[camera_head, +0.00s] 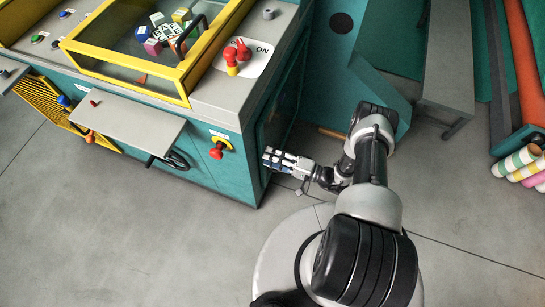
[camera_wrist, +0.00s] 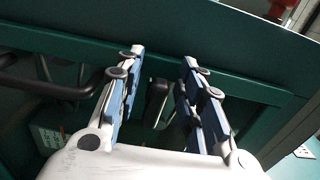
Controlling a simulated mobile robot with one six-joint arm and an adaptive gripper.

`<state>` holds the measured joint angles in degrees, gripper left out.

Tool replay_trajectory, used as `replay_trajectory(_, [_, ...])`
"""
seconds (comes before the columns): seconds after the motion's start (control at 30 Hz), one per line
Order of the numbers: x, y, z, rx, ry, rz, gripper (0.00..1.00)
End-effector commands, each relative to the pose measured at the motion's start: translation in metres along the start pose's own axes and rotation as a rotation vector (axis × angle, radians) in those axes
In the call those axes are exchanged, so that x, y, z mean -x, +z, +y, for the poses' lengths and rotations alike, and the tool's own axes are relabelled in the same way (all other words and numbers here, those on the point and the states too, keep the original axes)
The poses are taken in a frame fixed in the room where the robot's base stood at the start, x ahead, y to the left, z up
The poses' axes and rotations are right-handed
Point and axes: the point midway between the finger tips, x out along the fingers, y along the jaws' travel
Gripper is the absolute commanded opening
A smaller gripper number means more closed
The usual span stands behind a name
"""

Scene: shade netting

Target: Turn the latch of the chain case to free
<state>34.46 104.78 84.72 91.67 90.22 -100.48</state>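The chain case seems to be the dark green framed panel (camera_wrist: 235,85) in front of my gripper, on the right side of the teal machine (camera_head: 262,165). A small dark upright lever (camera_wrist: 157,100), which looks like the latch, shows between my fingers in the wrist view. My gripper (camera_wrist: 163,58) is open, with blue-padded fingers on either side of the lever and a gap to each. I cannot tell how deep the lever sits between them. In the head view my gripper (camera_head: 270,160) is beside the machine's right front corner, and the latch is hidden there.
A black bar handle (camera_wrist: 50,88) lies left of my fingers. On the machine's front are a red knob on yellow (camera_head: 217,150) and a grey shelf (camera_head: 130,122). A grey bench (camera_head: 447,60) and rolls (camera_head: 520,160) stand right. The front floor is clear.

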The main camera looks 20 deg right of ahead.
Motion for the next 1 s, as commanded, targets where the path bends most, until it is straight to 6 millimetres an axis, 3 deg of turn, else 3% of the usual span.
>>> replay_trajectory(0.33, [0.011, 0.0, 0.0, -0.002, 0.0, 0.002, 0.35])
replay_trajectory(0.7, [0.086, -0.001, 0.0, 0.0, 0.0, 0.006, 0.35])
replay_trajectory(1.0, [0.119, 0.0, 0.0, -0.001, 0.0, 0.001, 0.35])
